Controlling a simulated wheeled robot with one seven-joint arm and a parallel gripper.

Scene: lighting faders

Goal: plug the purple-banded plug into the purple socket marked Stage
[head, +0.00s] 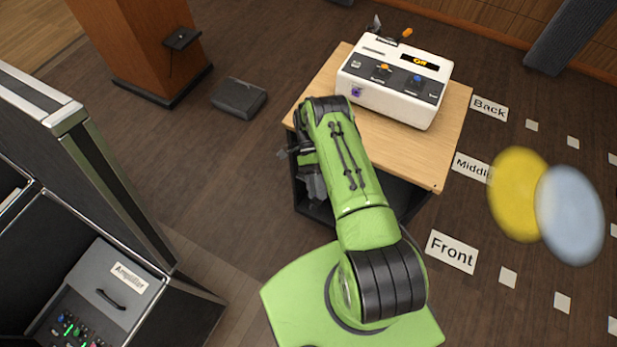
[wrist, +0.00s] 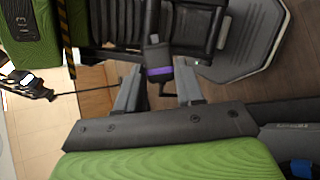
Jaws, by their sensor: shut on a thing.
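The white control box (head: 386,100) stands on the wooden table. The purple socket (head: 356,91) is on its front face, at the lower left; I cannot read its mark. My gripper (head: 312,186) hangs to the left of the table, below and left of the box, partly hidden by my arm. In the wrist view, the dark plug with a purple band (wrist: 159,73) sits between the two grey fingers (wrist: 158,90). My gripper is shut on it, well apart from the socket. The plug's tip is hard to make out.
The table (head: 448,135) has a bare strip on its right and front. An amplifier rack (head: 110,290) stands at left. A dark box (head: 238,97) lies on the floor near a wooden pillar (head: 140,45). Blurred yellow (head: 517,195) and pale blue discs (head: 570,215) show at right.

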